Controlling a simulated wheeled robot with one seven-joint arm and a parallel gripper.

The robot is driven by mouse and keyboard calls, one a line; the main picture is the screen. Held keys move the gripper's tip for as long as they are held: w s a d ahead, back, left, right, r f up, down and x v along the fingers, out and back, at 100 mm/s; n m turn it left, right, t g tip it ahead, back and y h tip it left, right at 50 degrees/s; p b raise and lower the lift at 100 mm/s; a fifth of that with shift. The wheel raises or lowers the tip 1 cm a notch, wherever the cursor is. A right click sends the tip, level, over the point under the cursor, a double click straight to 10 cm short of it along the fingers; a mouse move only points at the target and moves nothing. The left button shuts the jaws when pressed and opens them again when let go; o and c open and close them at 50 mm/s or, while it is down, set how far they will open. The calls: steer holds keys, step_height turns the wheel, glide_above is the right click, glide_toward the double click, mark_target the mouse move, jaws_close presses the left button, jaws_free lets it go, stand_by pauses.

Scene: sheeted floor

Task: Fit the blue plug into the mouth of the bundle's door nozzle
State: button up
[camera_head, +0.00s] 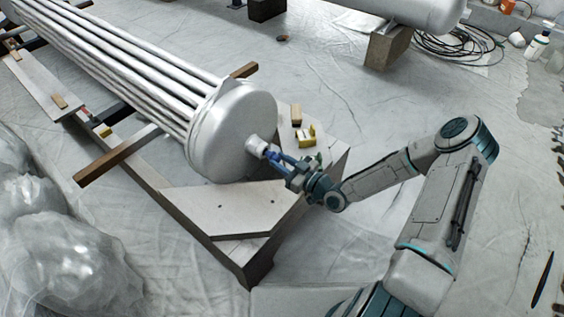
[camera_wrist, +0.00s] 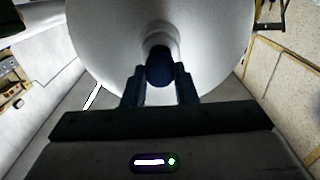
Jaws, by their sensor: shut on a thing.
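The bundle (camera_head: 140,75) is a row of long white tubes ending in a round white door (camera_head: 232,130). A short nozzle (camera_head: 256,146) sticks out of the door toward my arm. The blue plug (camera_head: 272,154) is in my gripper (camera_head: 281,160), right at the nozzle's mouth. In the wrist view the dark blue plug (camera_wrist: 159,68) sits between the two fingers of my gripper (camera_wrist: 160,78), in line with the nozzle (camera_wrist: 158,38) behind it. The plug covers the mouth, so I cannot tell whether it touches or has entered.
The bundle rests on timber beams (camera_head: 120,153) with a pale board (camera_head: 232,212) below the door. A yellow item (camera_head: 306,137) and a small wooden block (camera_head: 296,114) lie beside the door. Plastic-wrapped lumps (camera_head: 60,255) stand at left. The sheeted floor at right is mostly clear.

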steer(key=shift+b+x, duration=0.55)
steer(key=shift+x, duration=0.65)
stand_by(0.4)
steer(key=o, duration=1.1)
steer(key=shift+s+d, duration=0.1)
steer(key=p+v, duration=0.3)
steer(key=v, duration=1)
steer(key=shift+s+d, duration=0.25)
